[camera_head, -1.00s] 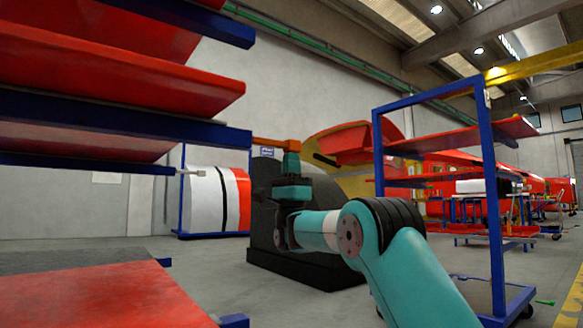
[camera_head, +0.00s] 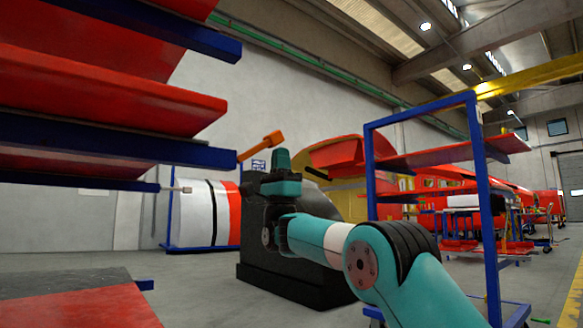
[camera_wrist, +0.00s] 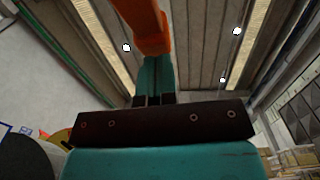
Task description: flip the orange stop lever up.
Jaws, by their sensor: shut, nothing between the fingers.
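The orange stop lever (camera_head: 260,147) shows in the head view, tilted, with its thick right end higher than its left end. In the wrist view the lever (camera_wrist: 148,28) comes down from the top edge to just beyond my fingertips. The lever's mounting is not clearly visible.
A black block-like housing (camera_head: 292,265) stands behind my arm. A rack with red panels (camera_head: 110,95) is close on the left, and a blue-framed rack (camera_head: 487,200) stands on the right. A white, black and red nosecone (camera_head: 200,210) sits by the wall.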

